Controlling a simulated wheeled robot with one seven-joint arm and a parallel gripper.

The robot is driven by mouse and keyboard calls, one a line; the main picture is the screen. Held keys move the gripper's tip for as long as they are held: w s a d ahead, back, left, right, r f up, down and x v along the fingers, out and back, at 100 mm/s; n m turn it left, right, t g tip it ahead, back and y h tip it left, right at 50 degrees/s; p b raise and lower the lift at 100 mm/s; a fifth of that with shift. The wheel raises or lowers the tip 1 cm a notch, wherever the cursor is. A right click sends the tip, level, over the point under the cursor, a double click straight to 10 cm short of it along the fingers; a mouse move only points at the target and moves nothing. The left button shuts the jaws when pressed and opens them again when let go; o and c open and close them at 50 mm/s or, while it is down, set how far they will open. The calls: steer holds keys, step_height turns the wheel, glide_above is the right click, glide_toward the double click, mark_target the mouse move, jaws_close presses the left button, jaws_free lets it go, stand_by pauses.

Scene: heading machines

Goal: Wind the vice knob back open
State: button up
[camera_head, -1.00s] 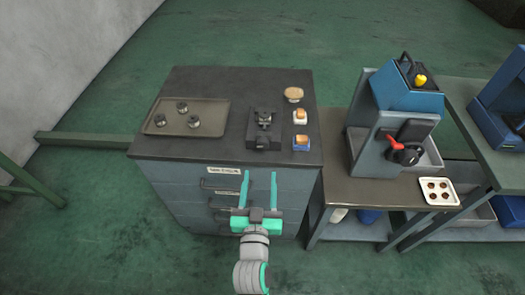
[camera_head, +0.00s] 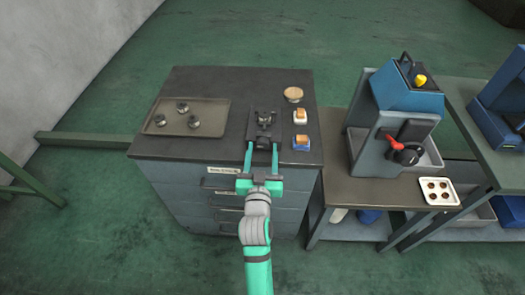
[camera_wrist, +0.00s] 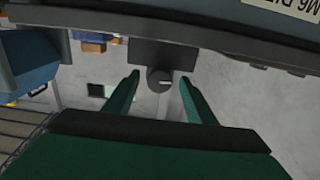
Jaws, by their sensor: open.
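The small dark vice (camera_head: 264,122) stands on the cabinet top, near its front edge. Its round black knob (camera_wrist: 160,80) faces the front and shows in the wrist view with a light mark on it. My gripper (camera_head: 262,147) is open, with its two teal fingers pointing at the vice. In the wrist view the fingers (camera_wrist: 158,84) stand on either side of the knob, with a gap on both sides. I cannot tell how far past the knob the fingertips reach.
A tray (camera_head: 215,112) with several metal parts lies to the left of the vice. Close on its right are a white-and-tan block (camera_head: 300,116), a blue-based block (camera_head: 301,142) and a round tan disc (camera_head: 293,94). A blue machine (camera_head: 405,110) stands further right.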

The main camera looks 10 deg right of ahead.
steer(key=c, duration=1)
steer(key=shift+c, duration=0.2)
steer(key=shift+n, duration=0.3)
steer(key=n, duration=0.3)
steer(key=shift+n, duration=0.3)
steer(key=n, duration=0.4)
steer(key=shift+d, duration=0.1)
steer(key=n, duration=0.5)
steer(key=shift+n, duration=1.9)
